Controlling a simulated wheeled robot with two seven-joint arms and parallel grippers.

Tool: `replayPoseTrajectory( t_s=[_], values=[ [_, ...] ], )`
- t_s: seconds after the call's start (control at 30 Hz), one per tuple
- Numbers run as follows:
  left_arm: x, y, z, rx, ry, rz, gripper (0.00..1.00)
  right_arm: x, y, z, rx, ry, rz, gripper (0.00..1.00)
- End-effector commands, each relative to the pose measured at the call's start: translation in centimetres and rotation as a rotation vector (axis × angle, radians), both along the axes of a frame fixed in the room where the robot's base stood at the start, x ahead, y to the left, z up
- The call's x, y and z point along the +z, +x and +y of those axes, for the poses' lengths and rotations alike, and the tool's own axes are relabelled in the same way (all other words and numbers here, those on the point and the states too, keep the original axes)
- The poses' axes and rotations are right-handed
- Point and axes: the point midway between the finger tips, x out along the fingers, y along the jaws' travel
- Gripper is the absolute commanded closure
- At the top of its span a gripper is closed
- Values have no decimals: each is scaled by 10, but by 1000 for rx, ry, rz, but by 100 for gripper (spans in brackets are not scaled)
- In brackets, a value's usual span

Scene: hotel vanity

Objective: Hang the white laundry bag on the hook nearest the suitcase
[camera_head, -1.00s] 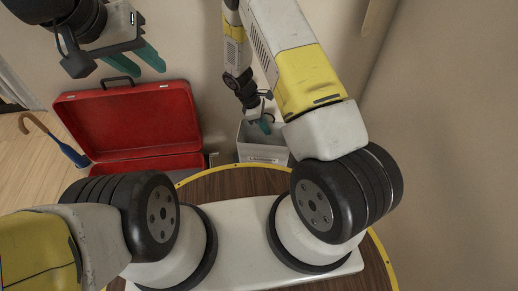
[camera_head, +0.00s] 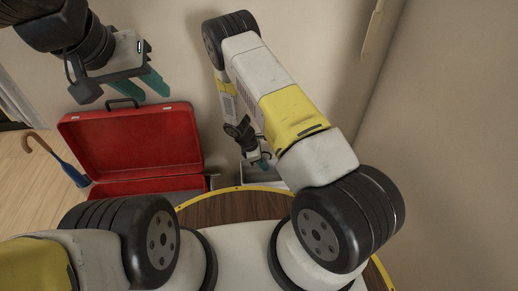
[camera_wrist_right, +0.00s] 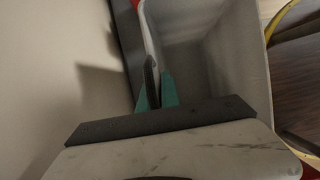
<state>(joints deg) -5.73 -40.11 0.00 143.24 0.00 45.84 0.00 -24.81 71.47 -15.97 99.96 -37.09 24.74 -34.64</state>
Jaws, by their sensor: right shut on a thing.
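The white laundry bag (camera_head: 262,177) looks like an open-topped, box-shaped container on the floor, right of the red suitcase (camera_head: 135,145). My right arm and the wooden surface hide part of it. In the right wrist view, its pale inside (camera_wrist_right: 215,75) fills the middle. My right gripper (camera_head: 260,164) is at the bag's top; in the wrist view its teal fingers (camera_wrist_right: 155,92) are shut at the bag's left rim. My left gripper (camera_head: 142,88) is open and empty, above the suitcase lid. No hook is clearly visible.
A blue umbrella (camera_head: 72,172) with a curved brown handle leans left of the suitcase. A round wooden surface with a yellow edge (camera_head: 235,188) lies in front of the bag. A beige strip (camera_head: 376,30) is on the wall at upper right.

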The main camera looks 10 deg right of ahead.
Motion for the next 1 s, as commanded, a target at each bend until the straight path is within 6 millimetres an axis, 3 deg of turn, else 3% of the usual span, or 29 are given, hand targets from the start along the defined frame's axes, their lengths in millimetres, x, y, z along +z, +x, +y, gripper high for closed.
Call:
replayPoseTrajectory(
  t_s=[0.23,0.63,0.67,0.73,1.0],
  values=[
    [0,0,0,0,0,0,64,-33,-1,0,-1,-1,2,100],
    [0,0,0,0,0,0,64,-38,0,0,0,-1,1,100],
    [0,0,0,0,0,0,64,-37,0,0,0,0,0,87],
    [0,0,0,0,0,0,64,-37,0,0,0,0,0,74],
    [0,0,0,0,0,0,64,-37,0,0,0,0,1,71]
  ],
)
